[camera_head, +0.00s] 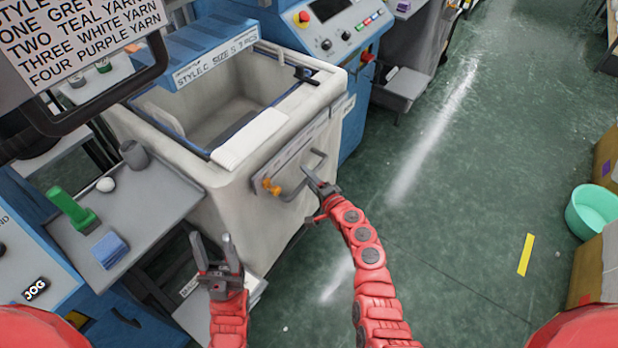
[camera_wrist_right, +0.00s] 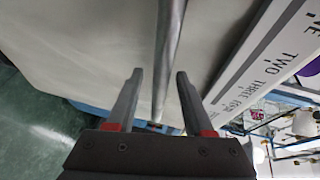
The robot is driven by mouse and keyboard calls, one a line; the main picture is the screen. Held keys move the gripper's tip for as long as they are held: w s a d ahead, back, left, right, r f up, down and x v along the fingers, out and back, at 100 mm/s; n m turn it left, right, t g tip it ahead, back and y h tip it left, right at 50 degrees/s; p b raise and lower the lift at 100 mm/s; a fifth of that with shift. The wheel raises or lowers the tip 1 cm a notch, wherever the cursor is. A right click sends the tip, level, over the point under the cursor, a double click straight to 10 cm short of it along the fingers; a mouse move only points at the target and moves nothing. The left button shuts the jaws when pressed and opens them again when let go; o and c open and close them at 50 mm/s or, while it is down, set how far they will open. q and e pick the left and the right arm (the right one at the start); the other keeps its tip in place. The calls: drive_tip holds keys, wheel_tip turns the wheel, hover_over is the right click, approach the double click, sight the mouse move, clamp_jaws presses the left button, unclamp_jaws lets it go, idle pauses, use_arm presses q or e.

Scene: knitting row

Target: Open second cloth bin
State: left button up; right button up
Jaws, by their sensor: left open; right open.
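A cream cloth bin (camera_head: 225,165) stands in the middle of the head view, its top open and its inside looking empty. My right gripper (camera_head: 313,178) is open at the right end of this handle. In the right wrist view the handle bar (camera_wrist_right: 170,50) runs between the two open fingers (camera_wrist_right: 158,78), which are not closed on it. My left gripper (camera_head: 211,250) is open and empty, pointing up in front of the bin's lower left side.
A grey side table (camera_head: 150,215) with a green tool (camera_head: 72,210), a blue block (camera_head: 110,250) and a grey cup (camera_head: 134,154) is left of the bin. A blue control machine (camera_head: 355,110) stands behind it. Green floor (camera_head: 450,220) is clear to the right; a teal basin (camera_head: 590,210) sits at the far right.

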clamp_jaws()
idle(1.4)
